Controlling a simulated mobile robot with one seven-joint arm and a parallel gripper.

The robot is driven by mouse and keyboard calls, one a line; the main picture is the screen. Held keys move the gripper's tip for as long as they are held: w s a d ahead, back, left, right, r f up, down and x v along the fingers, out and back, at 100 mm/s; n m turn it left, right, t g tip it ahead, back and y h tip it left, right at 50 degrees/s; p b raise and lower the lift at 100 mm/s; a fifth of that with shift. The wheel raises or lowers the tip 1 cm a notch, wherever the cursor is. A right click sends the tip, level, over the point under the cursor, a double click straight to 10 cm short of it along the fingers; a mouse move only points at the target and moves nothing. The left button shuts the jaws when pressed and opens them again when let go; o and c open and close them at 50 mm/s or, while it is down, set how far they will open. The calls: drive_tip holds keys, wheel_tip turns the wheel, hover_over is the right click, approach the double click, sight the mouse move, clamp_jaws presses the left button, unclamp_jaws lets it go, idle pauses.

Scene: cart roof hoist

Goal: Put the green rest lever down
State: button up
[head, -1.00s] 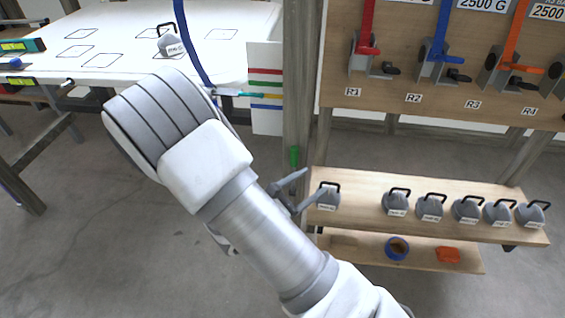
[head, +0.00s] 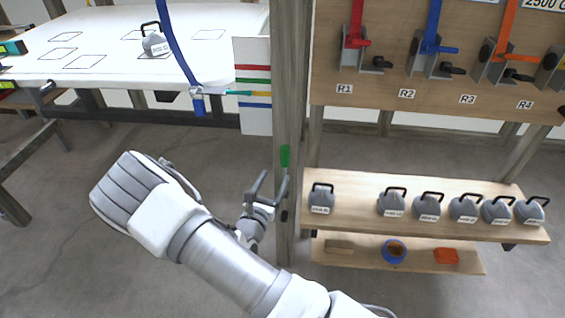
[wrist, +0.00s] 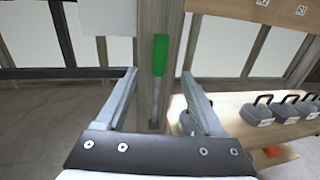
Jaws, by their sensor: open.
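The green rest lever (head: 284,156) is on the wooden post, with its green grip upright above a grey shaft. In the wrist view its green grip (wrist: 160,55) stands ahead of my gripper (wrist: 167,88), and the shaft runs down between the fingers in the picture. In the head view my gripper (head: 268,186) is just below and left of the green grip, fingers pointing up. It is open and empty. I see no contact with the lever; the exact depth gap is hard to tell.
The wooden post (head: 287,70) stands right in front. A shelf (head: 355,208) with several grey weights is to the right. A board with red, blue and orange levers (head: 505,55) hangs above it. A white table (head: 100,65) is at the left, with a blue strap (head: 178,45).

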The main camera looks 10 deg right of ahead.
sight(283, 159)
drive_tip(key=b+x, duration=0.1)
drive_tip(key=x, duration=0.7)
drive_tip(key=shift+w+d, duration=0.15)
drive_tip(key=shift+w, duration=0.1)
clamp_jaws()
idle(1.0)
